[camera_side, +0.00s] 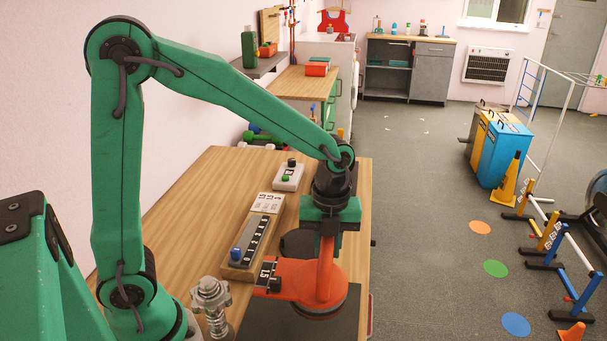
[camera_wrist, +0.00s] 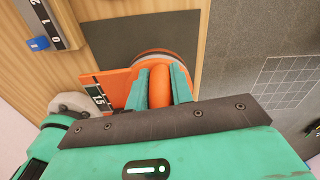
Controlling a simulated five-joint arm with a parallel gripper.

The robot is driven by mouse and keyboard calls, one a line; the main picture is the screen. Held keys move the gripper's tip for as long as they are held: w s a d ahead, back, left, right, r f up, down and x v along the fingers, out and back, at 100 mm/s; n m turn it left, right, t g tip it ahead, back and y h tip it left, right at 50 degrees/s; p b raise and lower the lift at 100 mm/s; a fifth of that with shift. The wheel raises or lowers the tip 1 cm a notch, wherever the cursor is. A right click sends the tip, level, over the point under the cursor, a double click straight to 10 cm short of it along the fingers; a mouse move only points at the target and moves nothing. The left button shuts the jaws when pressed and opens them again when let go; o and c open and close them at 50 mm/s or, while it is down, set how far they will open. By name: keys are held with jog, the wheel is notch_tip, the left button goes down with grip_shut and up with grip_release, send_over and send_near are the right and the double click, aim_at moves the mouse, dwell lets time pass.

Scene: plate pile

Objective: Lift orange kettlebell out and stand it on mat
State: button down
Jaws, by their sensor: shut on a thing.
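The orange kettlebell (camera_side: 303,281) has a rounded base and a flat side piece with a black "15" label. It also shows in the wrist view (camera_wrist: 162,86), with its upright handle between two green jaws. My gripper (camera_side: 327,236) is shut on that handle from above; its jaws also show in the wrist view (camera_wrist: 160,92). The kettlebell looks upright. The dark mat (camera_side: 275,328) lies under and in front of it in the side view, and it also shows in the wrist view (camera_wrist: 180,27). I cannot tell whether the base touches the mat.
A wooden scale block (camera_side: 237,262) with a blue knob stands left of the kettlebell. A pale box with a green button (camera_side: 288,178) is farther back. A chrome piece (camera_side: 211,301) stands near my arm's base. A dark rounded thing (camera_side: 297,241) is partly hidden behind the kettlebell.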

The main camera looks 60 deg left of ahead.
jog(key=shift+w+r+m, duration=0.1)
jog(key=shift+m, duration=0.2)
jog(key=shift+f, duration=2.3)
jog(key=shift+f, duration=0.6)
dwell(0.4)
jog(key=c, duration=1.2)
grip_release()
jog(key=shift+c, duration=0.2)
jog(key=shift+o, duration=0.5)
jog(key=shift+f, duration=0.15)
